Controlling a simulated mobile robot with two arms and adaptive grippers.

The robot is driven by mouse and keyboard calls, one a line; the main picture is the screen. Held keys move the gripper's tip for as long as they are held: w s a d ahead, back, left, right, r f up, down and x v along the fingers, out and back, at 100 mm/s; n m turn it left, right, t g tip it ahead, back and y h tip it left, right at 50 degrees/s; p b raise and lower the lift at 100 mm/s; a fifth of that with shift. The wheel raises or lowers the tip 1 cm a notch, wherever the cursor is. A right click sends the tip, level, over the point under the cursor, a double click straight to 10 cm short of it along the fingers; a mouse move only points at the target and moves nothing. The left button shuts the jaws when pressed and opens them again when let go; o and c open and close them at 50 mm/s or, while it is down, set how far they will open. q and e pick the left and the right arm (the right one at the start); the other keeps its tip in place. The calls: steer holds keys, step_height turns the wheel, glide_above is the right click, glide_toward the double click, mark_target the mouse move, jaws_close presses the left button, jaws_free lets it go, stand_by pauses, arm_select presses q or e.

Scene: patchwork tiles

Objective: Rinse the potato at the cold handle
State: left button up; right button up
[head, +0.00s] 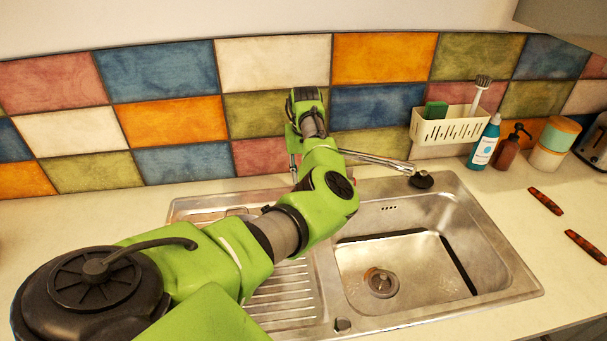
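The steel sink (520,275) has a bowl with a round drain at right and a ribbed drainboard at left. A metal faucet spout (375,160) reaches right from behind my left arm and ends in a black head (421,180) over the bowl's back edge. My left arm crosses the drainboard toward the faucet base and tiled wall. It covers the faucet base, and I cannot make out its gripper or fingertips. No cold handle can be made out. No potato is visible; the bowl looks empty. My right gripper is not in view.
Two dark red strips (545,201) (586,247) lie on the right counter.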

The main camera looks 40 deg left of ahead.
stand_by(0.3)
arm_select(q)
step_height(320, 180, up, 12)
steer(key=d, duration=0.1)
steer(key=shift+s, duration=0.4)
steer(key=shift+d, duration=0.1)
stand_by(0.3)
